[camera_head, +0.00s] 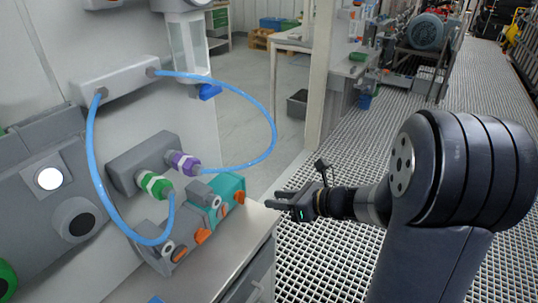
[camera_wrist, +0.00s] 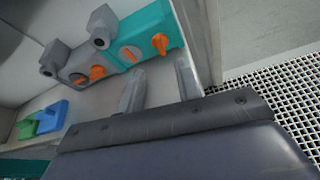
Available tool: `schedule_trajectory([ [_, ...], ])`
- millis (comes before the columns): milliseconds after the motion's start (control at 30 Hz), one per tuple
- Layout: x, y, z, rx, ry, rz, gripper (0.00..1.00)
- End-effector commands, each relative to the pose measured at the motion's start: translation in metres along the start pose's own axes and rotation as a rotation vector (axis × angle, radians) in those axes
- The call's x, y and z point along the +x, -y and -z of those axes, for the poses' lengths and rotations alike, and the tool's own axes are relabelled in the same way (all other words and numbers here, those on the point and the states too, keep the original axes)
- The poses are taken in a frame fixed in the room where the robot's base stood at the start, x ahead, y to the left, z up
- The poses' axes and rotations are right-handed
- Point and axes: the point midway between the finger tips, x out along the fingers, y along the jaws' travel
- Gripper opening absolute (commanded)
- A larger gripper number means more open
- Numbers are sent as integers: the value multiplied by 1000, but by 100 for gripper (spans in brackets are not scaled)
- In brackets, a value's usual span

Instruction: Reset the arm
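My gripper (camera_head: 271,199) is at the end of my dark arm, which reaches in from the right. Its two fingers point left and are apart, with nothing between them. It is close to the right side of the grey and teal valve block (camera_head: 226,187), apart from it in the head view. In the wrist view the open fingers (camera_wrist: 160,84) show in front of the same block (camera_wrist: 152,33) with its orange knobs.
The hose loop arches above my gripper's left side. Grating floor (camera_head: 310,255) lies open below. Small green and blue items (camera_wrist: 45,119) show in the wrist view.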

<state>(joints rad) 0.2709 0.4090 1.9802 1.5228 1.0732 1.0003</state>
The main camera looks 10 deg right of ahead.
Motion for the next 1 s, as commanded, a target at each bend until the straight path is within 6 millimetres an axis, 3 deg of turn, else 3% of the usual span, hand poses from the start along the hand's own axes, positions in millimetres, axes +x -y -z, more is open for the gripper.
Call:
schedule_trajectory([
  [600,98,0,1,1,-1,-2,33],
  [700,105,0,0,4,-1,0,33],
  [1000,103,1,0,27,0,-10,33],
])
